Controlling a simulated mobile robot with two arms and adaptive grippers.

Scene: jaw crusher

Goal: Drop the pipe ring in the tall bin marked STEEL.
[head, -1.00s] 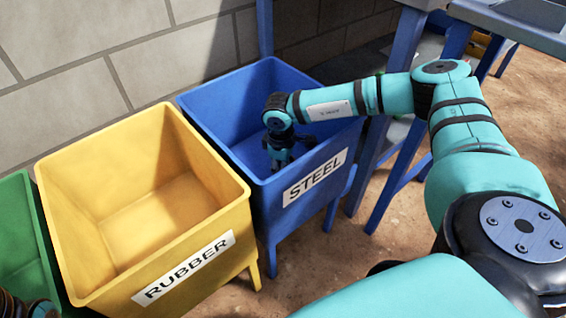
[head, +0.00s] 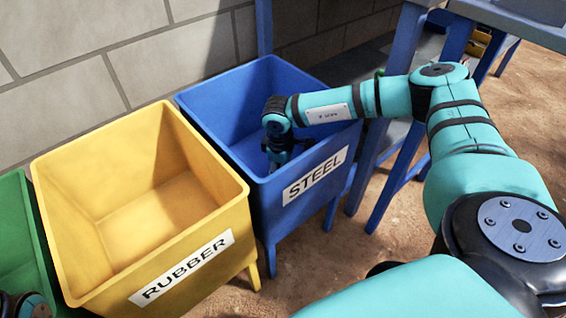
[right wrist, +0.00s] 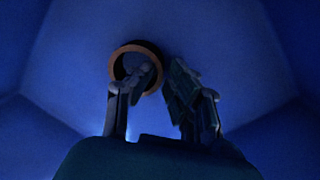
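The blue bin marked STEEL (head: 228,140) stands on legs in the middle of the head view, its top open. My right gripper (head: 279,158) reaches down inside it, below the rim and near the front wall. In the right wrist view, my right gripper (right wrist: 164,75) has its fingers close together. The brownish pipe ring (right wrist: 122,50) shows at the left finger, which looks to pass into it, with the ring's right wall between the fingertips. The light is dim there. The ring cannot be made out in the head view. A small part of my left arm shows at the lower left; its gripper is not clear.
A yellow bin marked RUBBER (head: 100,232) stands to the left of the blue bin. A green bin (head: 18,225) is farther left. A block wall (head: 70,70) runs behind. A blue-legged bench (head: 400,160) stands to the right.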

